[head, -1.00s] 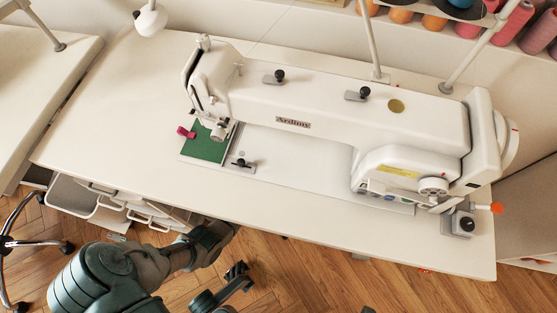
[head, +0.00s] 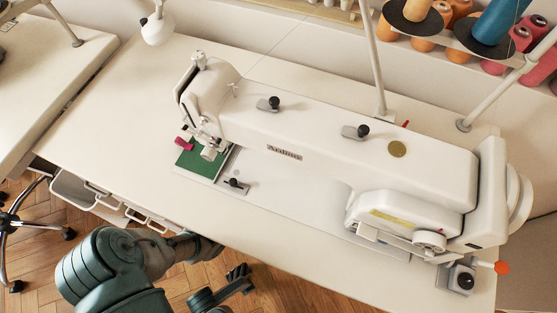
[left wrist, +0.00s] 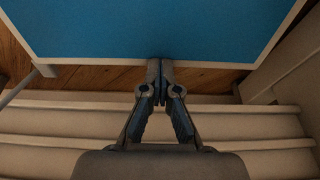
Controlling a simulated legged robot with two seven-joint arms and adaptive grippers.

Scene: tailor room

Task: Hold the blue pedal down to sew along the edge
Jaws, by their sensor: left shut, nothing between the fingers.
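The blue pedal (left wrist: 150,28) fills the top of the left wrist view as a flat blue panel with a pale rim. My left gripper (left wrist: 160,66) is shut and empty, its fingertips at the pedal's near edge; I cannot tell whether they touch it. The pedal is not visible in the head view. My right gripper is not identifiable.
The white table (head: 110,140) has bare room left of the machine. White drawers (head: 90,195) hang below its front left. Thread spools (head: 500,25) stand at the back right. Pale step-like ledges (left wrist: 70,127) lie below the pedal in the left wrist view.

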